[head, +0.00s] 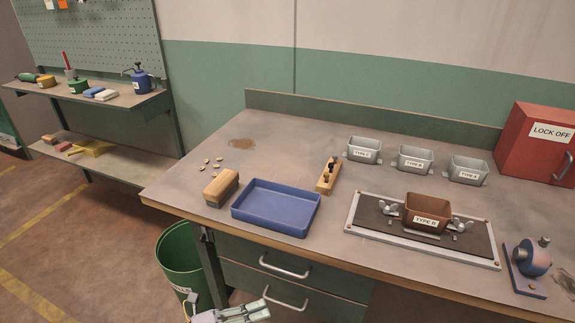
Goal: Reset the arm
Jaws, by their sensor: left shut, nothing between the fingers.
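My left gripper (262,311) shows at the bottom edge of the head view, below the workbench front and beside the green bin. Its fingers are together and hold nothing. It is apart from the bench and the things on it. The rest of the left arm is mostly cut off by the frame. My right gripper is not in view.
The workbench (300,135) carries a blue tray (275,208), a brush-like block (220,188), grey bins (364,150), a brown bin (427,212) on a framed plate and a red lock-off box (535,143). A green bin (180,262) stands by the bench leg, close to the gripper.

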